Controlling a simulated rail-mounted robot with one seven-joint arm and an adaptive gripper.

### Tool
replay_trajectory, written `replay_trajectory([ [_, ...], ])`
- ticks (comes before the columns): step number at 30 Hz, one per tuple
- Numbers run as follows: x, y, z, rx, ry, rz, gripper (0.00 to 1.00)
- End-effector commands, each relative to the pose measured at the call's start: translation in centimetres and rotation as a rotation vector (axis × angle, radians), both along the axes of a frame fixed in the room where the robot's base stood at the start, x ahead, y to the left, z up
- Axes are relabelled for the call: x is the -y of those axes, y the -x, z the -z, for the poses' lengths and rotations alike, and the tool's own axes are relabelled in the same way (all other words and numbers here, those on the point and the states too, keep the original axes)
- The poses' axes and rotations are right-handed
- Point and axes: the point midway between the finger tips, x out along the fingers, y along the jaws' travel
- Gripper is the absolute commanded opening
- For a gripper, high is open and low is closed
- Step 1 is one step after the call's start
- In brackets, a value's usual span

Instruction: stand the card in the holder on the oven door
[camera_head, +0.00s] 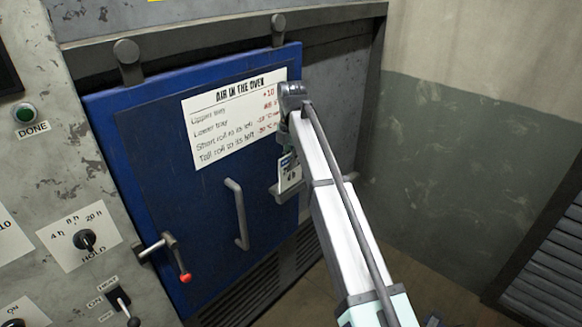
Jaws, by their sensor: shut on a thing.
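The blue oven door (155,200) fills the middle of the view, with a printed notice fixed to its upper right part. A small grey holder (274,190) juts from the door's right side, below the notice. A small white card (290,178) with dark print stands upright at the holder. My gripper (287,152) comes from the upper right and is shut on the card's top, pointing down. My arm hides the right part of the holder. I cannot tell whether the card's lower edge is inside the holder or just in front of it.
A grey door handle (238,214) is left of the holder. A latch lever with a red knob (184,277) is at lower left. A control panel with a dial (85,240) and a green button (25,113) stands at left. Open floor lies right of the oven.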

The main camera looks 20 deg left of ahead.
Motion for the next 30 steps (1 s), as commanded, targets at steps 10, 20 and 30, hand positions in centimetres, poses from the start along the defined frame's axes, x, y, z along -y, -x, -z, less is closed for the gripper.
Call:
replay_trajectory([
  [10, 0.0, 0.0, 3.0, -0.001, 0.001, 0.0, 0.0],
  [20, 0.0, 0.0, 3.2, -0.001, 0.001, 0.0, 0.28],
  [30, 0.0, 0.0, 3.1, -0.001, 0.001, 0.0, 0.31],
])
